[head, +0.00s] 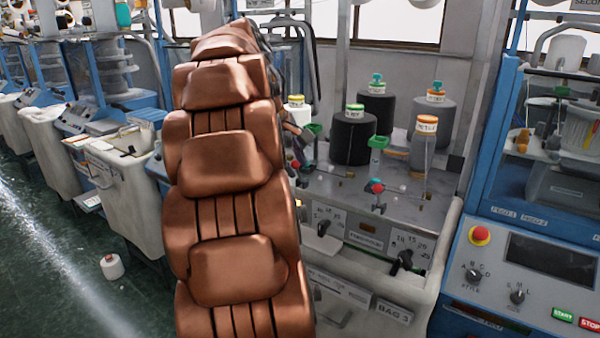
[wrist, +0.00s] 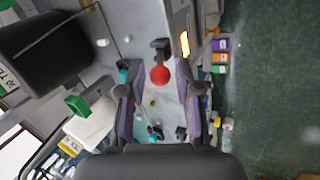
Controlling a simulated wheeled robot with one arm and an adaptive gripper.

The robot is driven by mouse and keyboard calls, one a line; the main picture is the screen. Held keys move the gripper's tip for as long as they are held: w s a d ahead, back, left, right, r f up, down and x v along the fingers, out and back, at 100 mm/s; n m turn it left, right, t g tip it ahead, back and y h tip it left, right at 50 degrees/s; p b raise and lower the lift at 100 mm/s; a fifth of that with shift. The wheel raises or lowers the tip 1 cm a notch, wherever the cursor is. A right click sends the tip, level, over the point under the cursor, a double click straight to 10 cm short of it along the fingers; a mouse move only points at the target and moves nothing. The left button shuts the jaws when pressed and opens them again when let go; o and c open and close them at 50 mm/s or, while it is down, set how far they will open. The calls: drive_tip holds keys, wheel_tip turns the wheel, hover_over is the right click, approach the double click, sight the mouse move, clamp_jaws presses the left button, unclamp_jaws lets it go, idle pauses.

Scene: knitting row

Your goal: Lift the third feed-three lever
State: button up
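In the wrist view my gripper (wrist: 161,92) is open, with one finger on each side and a wide gap between them. A red ball knob (wrist: 160,75) shows in the gap near the fingertips, not gripped, beside a dark handle (wrist: 160,46). I cannot tell which is the third feed-three lever. My copper-coloured arm hides part of the machine top and most of the gripper.
Black yarn cones (head: 353,138) and a grey cone (head: 433,122) stand at the machine's back. A blue-framed machine with a control panel (head: 540,262) is at right. A white cone (head: 112,267) lies on the green floor at left.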

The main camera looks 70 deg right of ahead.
sight(300, 174)
drive_tip(key=shift+p+x, duration=0.6)
drive_tip(key=shift+x, duration=1.8)
clamp_jaws()
